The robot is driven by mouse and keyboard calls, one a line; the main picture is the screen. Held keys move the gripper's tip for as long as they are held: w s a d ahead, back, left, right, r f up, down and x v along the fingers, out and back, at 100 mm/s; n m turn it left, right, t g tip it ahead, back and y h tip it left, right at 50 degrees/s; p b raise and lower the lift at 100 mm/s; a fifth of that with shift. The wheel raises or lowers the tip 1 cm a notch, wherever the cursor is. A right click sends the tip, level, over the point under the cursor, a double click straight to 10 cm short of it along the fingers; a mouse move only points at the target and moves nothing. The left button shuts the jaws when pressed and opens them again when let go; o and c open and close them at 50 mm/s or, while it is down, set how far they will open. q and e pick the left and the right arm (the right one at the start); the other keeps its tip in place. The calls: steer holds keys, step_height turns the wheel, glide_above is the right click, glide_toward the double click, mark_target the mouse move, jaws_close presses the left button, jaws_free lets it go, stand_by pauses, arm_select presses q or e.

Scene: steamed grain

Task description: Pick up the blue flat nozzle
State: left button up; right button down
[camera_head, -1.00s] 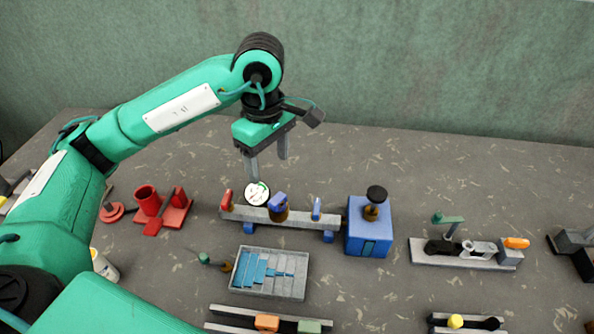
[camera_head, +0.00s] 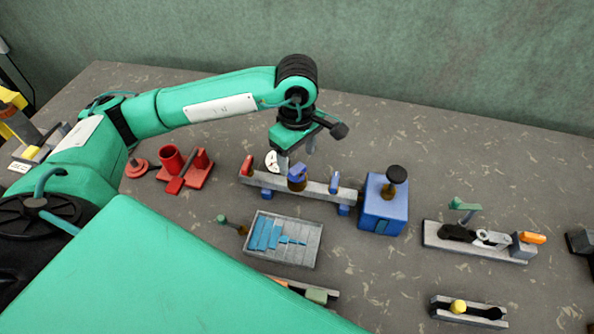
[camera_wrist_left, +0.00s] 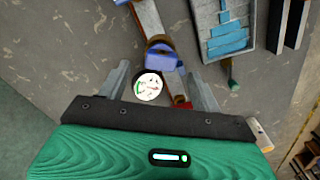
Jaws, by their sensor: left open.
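A grey rack bar (camera_head: 316,189) on blue feet holds a red piece (camera_head: 246,166), a blue piece with a brown lower part (camera_head: 297,182) in the middle, and a slim, flat-looking blue piece (camera_head: 335,183) at the right. I cannot tell for sure which blue piece is the flat nozzle. My left gripper (camera_head: 297,158) is open and empty, just above and behind the middle blue piece. In the left wrist view that blue piece (camera_wrist_left: 161,56) shows between and beyond the open fingertips (camera_wrist_left: 157,72). My right gripper is out of view.
A white dial (camera_head: 272,161) stands behind the rack, close to the fingers. A blue box (camera_head: 383,210) with a black knob stands right of the rack. A grey tray (camera_head: 307,256) with blue strips lies in front; a red holder (camera_head: 196,176) is left.

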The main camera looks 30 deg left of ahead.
mark_target(297, 168)
arm_select(q)
step_height(297, 168, down, 3)
steer(key=shift+s+f+p, duration=0.1)
steer(key=shift+p, duration=0.55)
steer(key=shift+f, duration=0.35)
steer(key=shift+c, duration=0.4)
steer(key=c, duration=1)
steer(key=shift+r, duration=0.15)
step_height(297, 168, up, 20)
steer(key=b, duration=0.3)
